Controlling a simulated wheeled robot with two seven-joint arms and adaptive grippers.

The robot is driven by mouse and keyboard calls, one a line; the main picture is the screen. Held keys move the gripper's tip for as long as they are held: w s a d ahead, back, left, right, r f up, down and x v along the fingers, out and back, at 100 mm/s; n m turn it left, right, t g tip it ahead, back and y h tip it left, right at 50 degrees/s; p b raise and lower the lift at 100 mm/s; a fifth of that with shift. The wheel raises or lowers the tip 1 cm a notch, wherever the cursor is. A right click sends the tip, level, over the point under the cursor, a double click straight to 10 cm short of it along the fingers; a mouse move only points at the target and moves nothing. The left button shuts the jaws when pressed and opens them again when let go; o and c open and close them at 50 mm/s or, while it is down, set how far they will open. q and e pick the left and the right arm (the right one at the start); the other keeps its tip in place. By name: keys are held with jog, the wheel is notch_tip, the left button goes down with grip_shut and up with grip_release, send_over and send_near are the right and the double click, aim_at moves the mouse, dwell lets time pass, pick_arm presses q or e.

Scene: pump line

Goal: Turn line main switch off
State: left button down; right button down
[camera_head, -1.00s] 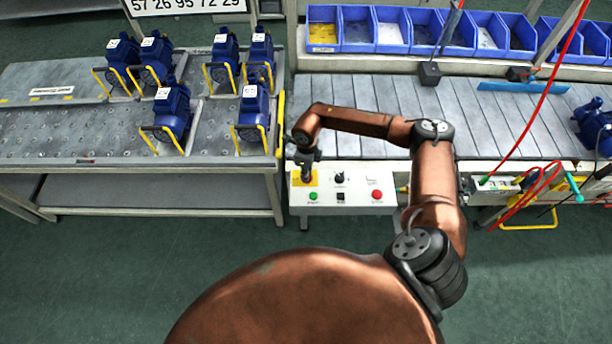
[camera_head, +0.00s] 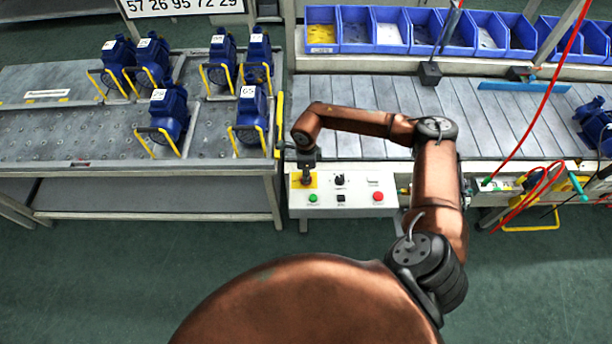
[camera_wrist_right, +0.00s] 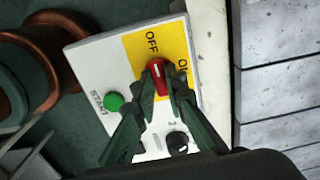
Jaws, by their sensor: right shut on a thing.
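The line main switch has a red handle (camera_wrist_right: 157,77) on a yellow plate (camera_wrist_right: 134,47) marked OFF and ON. In the wrist view the handle's upper end points toward the OFF label. My right gripper (camera_wrist_right: 160,84) is shut on the handle, with one dark finger on each side. In the head view my right gripper (camera_head: 306,176) reaches down onto the yellow plate (camera_head: 296,184) at the left end of the white control box (camera_head: 335,207); the handle is hidden there. My left gripper is not in view.
The box also carries a green START button (camera_wrist_right: 114,101), a black knob (camera_wrist_right: 178,142) and a red button (camera_head: 378,197). A table (camera_head: 120,180) with several blue pumps stands left. The conveyor (camera_head: 350,95) and blue bins (camera_head: 390,30) lie behind.

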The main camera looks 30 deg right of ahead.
jog(key=c, duration=2)
grip_release()
jog(key=shift+o, duration=0.2)
notch_tip(320, 180, up, 12)
